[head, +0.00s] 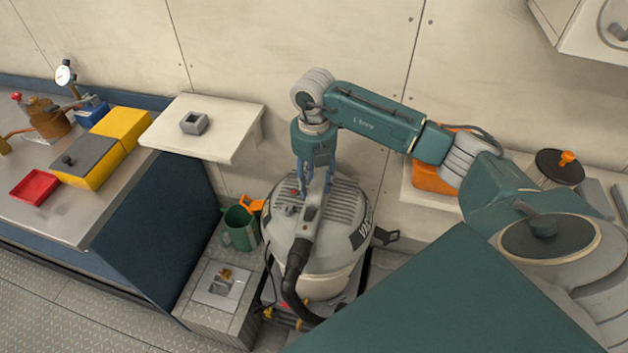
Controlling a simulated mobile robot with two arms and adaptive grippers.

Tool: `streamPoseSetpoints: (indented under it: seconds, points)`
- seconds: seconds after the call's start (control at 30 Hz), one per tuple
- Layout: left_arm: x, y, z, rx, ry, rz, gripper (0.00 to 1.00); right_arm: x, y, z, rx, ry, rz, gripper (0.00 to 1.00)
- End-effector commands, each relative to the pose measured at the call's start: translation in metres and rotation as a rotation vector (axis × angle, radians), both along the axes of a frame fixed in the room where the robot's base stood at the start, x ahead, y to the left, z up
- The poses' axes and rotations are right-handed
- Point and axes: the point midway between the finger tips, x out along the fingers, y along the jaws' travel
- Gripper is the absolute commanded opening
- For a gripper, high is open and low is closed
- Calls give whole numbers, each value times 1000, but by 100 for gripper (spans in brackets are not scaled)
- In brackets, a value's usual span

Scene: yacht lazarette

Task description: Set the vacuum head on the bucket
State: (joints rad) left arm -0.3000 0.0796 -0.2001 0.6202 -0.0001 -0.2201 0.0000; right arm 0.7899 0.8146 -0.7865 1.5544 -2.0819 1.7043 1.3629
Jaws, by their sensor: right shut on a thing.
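The vacuum head (340,208) is a ribbed grey dome with a dark label, a top handle and a black hose at its front. My right gripper (313,190) reaches down from above and is shut on the handle. The head looks upright. Below it is a paler rounded body (330,285), which seems to be the bucket, largely hidden by the head and hose. I cannot tell whether the head rests on it or hangs just above. My left gripper is not in view.
A green can (240,229) and a grey box (217,300) stand close on the left. A bench (75,210) carries yellow boxes and a red tray (35,187). A small wall shelf (225,125) juts out above. An orange item (432,178) sits on the right ledge.

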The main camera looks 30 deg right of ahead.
Motion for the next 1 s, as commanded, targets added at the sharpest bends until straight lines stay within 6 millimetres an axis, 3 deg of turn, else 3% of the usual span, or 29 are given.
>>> streamPoseSetpoints:
  seconds: [0.17, 0.2, 0.3, 0.67, 0.77, 1.0]
  points:
    - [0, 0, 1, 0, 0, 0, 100, 2, 0, 4, 1, -7, -1, 0]
    - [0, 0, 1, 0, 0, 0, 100, 2, 0, 4, 1, -7, -1, 44]
    - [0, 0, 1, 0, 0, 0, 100, 2, 0, 3, 1, -6, 0, 64]
    - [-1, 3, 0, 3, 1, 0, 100, 0, 0, 2, -1, 2, 0, 64]
    - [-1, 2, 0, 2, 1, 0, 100, 1, 0, 14, 0, -1, 1, 64]
    - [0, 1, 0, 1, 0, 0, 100, 2, 0, 66, -1, -7, 0, 64]
